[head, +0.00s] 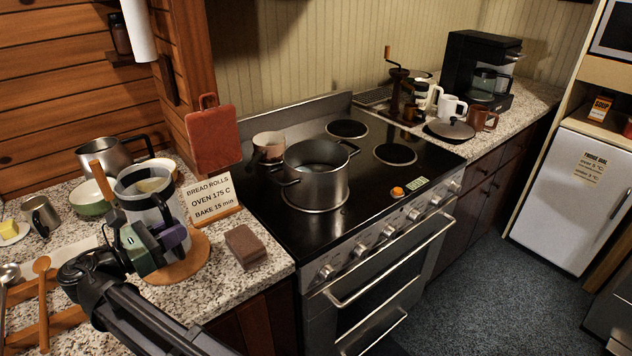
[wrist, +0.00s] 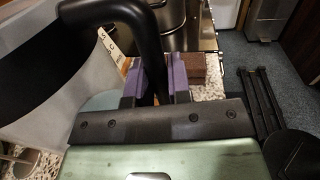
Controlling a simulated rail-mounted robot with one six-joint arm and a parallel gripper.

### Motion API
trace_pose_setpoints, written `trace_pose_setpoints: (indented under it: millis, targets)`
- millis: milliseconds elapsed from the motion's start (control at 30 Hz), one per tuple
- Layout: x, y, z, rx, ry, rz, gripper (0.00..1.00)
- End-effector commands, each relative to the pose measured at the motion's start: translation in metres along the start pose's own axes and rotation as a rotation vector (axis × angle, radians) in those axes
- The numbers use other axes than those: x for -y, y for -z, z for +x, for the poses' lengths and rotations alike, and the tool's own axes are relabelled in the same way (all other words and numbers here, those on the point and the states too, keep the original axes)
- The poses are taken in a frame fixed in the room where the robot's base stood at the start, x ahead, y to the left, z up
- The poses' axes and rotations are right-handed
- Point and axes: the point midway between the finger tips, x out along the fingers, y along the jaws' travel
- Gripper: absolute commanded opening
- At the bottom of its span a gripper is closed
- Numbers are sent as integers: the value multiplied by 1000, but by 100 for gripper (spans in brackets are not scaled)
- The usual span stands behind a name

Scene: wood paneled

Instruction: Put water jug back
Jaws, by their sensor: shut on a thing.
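The water jug (head: 140,188) is a pale, see-through pitcher with a dark rim and black handle, on the left in the head view. My gripper (head: 168,236) is in front of it, with purple finger pads shut on the handle. In the wrist view, my gripper (wrist: 155,80) has the black jug handle (wrist: 150,40) between its pads, and the jug's pale wall is at left. The jug looks upright over a round wooden board (head: 190,266). My gripper hides its base, so I cannot tell whether it touches the board.
A recipe sign (head: 213,197) and brown block (head: 246,246) stand right of the jug. A green bowl (head: 92,198) and metal pot (head: 108,158) are close behind and left. A large pot (head: 318,183) sits on the stove. Wooden spoons (head: 42,290) lie at left.

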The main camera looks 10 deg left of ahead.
Motion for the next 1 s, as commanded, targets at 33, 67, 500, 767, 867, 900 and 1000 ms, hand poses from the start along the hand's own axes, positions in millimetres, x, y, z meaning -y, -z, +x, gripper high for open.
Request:
trace_pose_setpoints:
  millis: [33, 67, 500, 767, 867, 900, 1000]
  targets:
    - [0, 7, 0, 2, 0, 2, 0]
    - [0, 8, 0, 2, 0, 2, 0]
    - [0, 10, 0, 2, 0, 2, 0]
    - [0, 14, 0, 2, 0, 2, 0]
    - [0, 16, 0, 2, 0, 2, 0]
    - [0, 17, 0, 2, 0, 2, 0]
    - [0, 17, 0, 2, 0, 2, 21]
